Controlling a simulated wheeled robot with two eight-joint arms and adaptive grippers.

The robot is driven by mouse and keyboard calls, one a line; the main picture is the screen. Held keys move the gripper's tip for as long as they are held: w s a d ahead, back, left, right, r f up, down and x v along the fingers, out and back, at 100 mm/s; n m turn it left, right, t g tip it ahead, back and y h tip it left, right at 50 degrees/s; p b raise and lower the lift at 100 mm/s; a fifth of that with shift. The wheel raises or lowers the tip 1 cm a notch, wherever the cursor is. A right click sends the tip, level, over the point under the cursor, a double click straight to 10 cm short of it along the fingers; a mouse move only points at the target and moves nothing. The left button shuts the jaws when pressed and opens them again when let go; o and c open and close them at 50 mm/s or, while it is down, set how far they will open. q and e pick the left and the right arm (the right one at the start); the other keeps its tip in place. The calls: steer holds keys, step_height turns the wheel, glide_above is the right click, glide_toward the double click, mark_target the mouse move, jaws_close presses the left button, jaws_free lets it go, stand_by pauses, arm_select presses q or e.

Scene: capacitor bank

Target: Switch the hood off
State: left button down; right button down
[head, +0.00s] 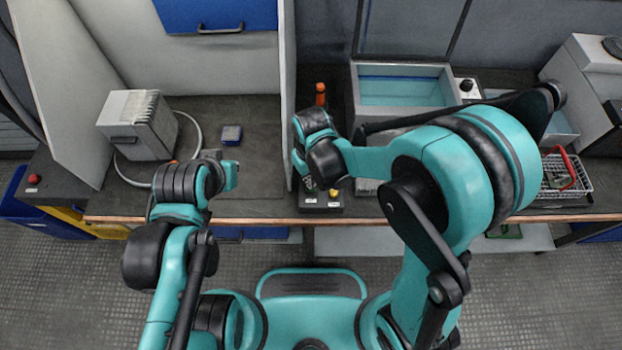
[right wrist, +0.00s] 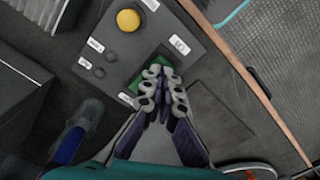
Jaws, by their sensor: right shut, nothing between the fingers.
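A dark control box (head: 322,205) stands at the front edge of the bench, partly hidden by my right arm. It carries a round yellow button (head: 333,193). In the right wrist view the box (right wrist: 95,50) shows the yellow button (right wrist: 128,20), small dark round parts, white labels and a green square part (right wrist: 150,72). My right gripper (head: 310,184) is shut and empty. Its fingertips (right wrist: 160,84) are over the green part and cover much of it; I cannot tell whether they touch it. My left gripper (head: 230,175) is over the bench to the left, its fingers unclear.
A water bath (head: 405,88) and a wire basket (head: 562,178) are to the right. An orange-capped item (head: 320,94) stands behind my right wrist.

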steer(key=shift+f+b, duration=0.55)
steer(key=shift+f, duration=0.1)
steer(key=shift+r, duration=0.15)
step_height(320, 180, up, 7)
steer(key=p, duration=0.5)
stand_by(0.4)
stand_by(0.4)
steer(key=s+d+r+m+t, duration=0.2)
steer(key=d+r+m+t, duration=0.1)
steer(key=d+r, duration=0.4)
steer(key=s+d+r+m+t, duration=0.3)
steer(key=d+r, duration=0.4)
steer(key=d, duration=0.4)
steer(key=shift+r+t, duration=0.25)
steer(key=shift+t, duration=0.35)
